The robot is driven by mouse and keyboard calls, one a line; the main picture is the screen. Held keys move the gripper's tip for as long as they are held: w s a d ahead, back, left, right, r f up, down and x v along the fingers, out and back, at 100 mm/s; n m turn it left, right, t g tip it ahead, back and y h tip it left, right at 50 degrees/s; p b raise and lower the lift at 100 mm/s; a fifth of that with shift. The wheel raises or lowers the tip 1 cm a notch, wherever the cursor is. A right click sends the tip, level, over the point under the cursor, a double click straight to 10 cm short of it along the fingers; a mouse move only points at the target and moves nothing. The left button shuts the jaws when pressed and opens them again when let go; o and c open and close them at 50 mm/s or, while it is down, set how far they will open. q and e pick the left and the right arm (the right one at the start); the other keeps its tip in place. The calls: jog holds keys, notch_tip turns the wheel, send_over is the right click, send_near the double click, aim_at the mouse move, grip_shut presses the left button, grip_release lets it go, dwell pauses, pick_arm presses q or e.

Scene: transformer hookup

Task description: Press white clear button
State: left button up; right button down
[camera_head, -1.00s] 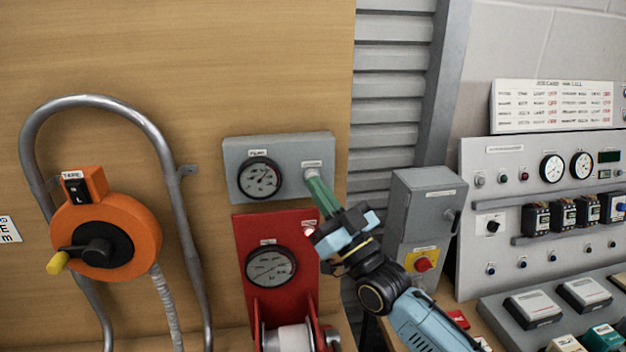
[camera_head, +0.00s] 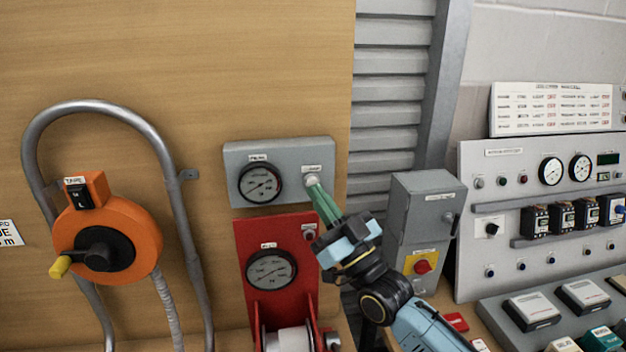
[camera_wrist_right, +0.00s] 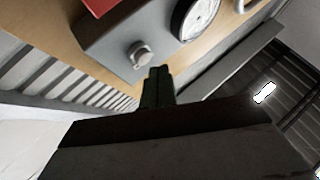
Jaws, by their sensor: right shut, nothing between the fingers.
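The white clear button (camera_head: 312,181) sits under a small label at the right of the grey gauge box (camera_head: 290,193) on the wooden panel. It also shows in the right wrist view (camera_wrist_right: 139,53) as a pale round knob standing out from the box. My right gripper (camera_head: 317,189) is shut and empty, its green fingers pointing up and left at the button. In the wrist view the fingertips (camera_wrist_right: 158,72) are just beside the button, with a small gap visible; in the head view they overlap its lower edge. My left gripper is not in view.
A red gauge unit (camera_head: 245,232) is mounted just below the grey box. An orange tape reel (camera_head: 140,222) and a bent pipe (camera_head: 105,106) are at left. A grey switch box (camera_head: 420,205) with a red knob stands right of my wrist.

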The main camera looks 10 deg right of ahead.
jog(key=s+p, duration=0.2)
jog(key=s, duration=0.3)
jog(key=shift+p, duration=0.4)
jog(key=shift+f, duration=0.1)
dwell(0.6)
